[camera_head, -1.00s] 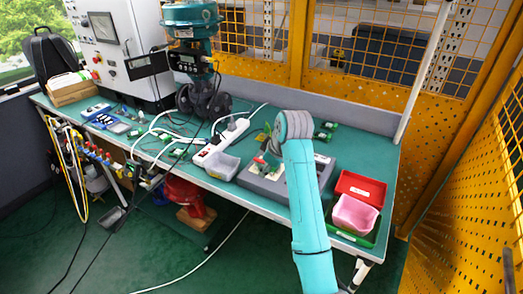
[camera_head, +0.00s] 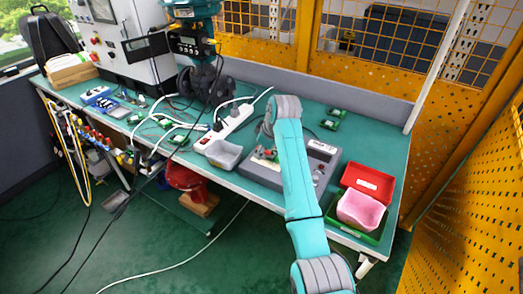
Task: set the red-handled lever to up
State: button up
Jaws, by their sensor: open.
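A grey control box (camera_head: 258,178) lies on the green workbench near its front edge, partly behind my arm. A small red part (camera_head: 271,154), with green beside it, shows on the box just left of my arm. It may be the red-handled lever, but it is too small to tell its position. My arm rises from the bottom of the picture and bends over above the box.
A red tray (camera_head: 368,180) and a pink bin (camera_head: 360,211) stand right of the box. Green circuit boards (camera_head: 331,125) lie behind. Yellow mesh fencing (camera_head: 455,150) closes the right side.

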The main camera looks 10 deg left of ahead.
jog(key=shift+w+a+f, duration=0.2)
jog(key=shift+f, duration=0.4)
grip_shut()
jog(key=shift+w+r, duration=0.1)
jog(key=shift+r, duration=0.25)
